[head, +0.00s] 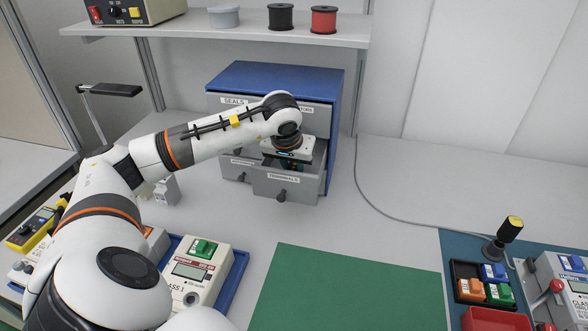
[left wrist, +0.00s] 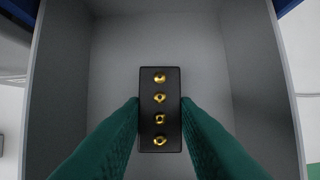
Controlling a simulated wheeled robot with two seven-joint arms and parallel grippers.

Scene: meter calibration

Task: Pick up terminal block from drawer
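A black terminal block (left wrist: 160,109) with a row of gold screws lies in the grey drawer, as the left wrist view shows. The drawer labelled TERMINALS (head: 283,186) is pulled out of the blue cabinet (head: 270,77). My left gripper (head: 291,166) reaches down into this drawer. Its green fingers lie against both long sides of the block and appear shut on it. The block's underside is hidden, so I cannot tell whether it is off the drawer floor. The block is not clearly visible in the head view. My right gripper is not in view.
The drawer walls (left wrist: 270,85) stand around the gripper on both sides. A shelf (head: 225,29) with spools is above the cabinet. A meter (head: 194,272) sits in a blue tray at front left. The green mat (head: 345,290) is bare. A black organizer (head: 462,272) stands at right.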

